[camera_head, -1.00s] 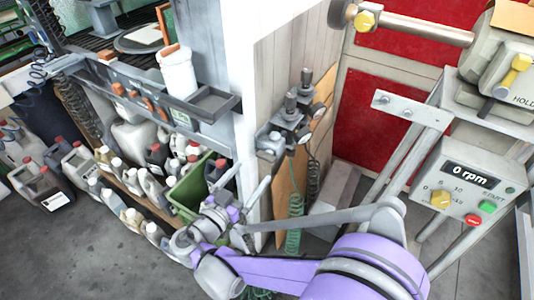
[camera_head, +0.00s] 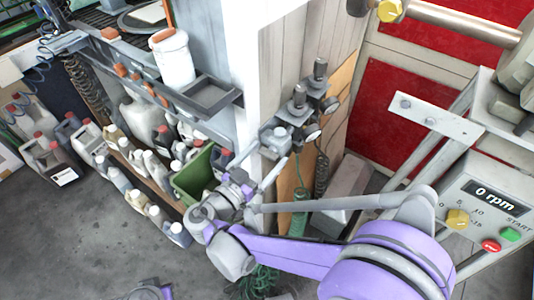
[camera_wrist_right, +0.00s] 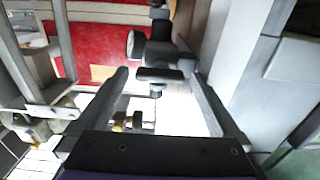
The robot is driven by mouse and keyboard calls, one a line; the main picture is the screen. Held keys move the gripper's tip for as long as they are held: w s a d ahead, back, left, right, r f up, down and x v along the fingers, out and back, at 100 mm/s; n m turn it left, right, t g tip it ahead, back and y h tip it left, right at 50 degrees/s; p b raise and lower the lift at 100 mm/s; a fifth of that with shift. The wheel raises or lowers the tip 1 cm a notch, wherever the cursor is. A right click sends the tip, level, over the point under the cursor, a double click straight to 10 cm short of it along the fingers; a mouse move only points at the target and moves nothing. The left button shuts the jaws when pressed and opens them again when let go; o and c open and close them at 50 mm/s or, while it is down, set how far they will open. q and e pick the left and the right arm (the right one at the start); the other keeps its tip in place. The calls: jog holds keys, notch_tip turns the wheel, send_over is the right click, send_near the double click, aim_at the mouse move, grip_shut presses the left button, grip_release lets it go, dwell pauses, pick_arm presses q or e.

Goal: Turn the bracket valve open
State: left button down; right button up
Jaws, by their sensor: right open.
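A group of dark grey valves with knobs and round gauges (camera_head: 298,104) is mounted on a bracket at the edge of the wooden wall panel. I cannot tell for certain which is the bracket valve. My right gripper (camera_head: 272,170) is just below and to the left of this group, its fingers pointing up toward it. In the right wrist view the right gripper (camera_wrist_right: 160,80) is open and empty, fingers wide apart. A dark valve body (camera_wrist_right: 158,52) with a round gauge and a crosswise dark knob shows between and beyond the fingertips; contact is not clear. My left gripper is not seen.
A white post (camera_head: 245,60) stands left of the valves. Coiled green hoses (camera_head: 299,212) hang below them. A shelf of bottles and a green crate (camera_head: 192,176) are at left. A control box (camera_head: 487,205) reading 0 rpm is at right. Bare floor lies at lower left.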

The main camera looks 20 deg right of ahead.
jog(key=c, duration=1.3)
jog(key=shift+n, duration=0.3)
jog(key=n+p, duration=0.1)
jog(key=n, duration=0.2)
jog(key=shift+n, duration=0.3)
jog(key=n+p, duration=0.1)
jog(key=n, duration=0.3)
jog(key=shift+a+n, duration=0.1)
jog(key=shift+n, duration=0.2)
jog(key=n, duration=0.4)
jog(key=shift+w+f+p, duration=0.1)
jog(key=shift+p, duration=0.2)
jog(key=shift+n, duration=2.5)
jog(key=shift+f, duration=0.1)
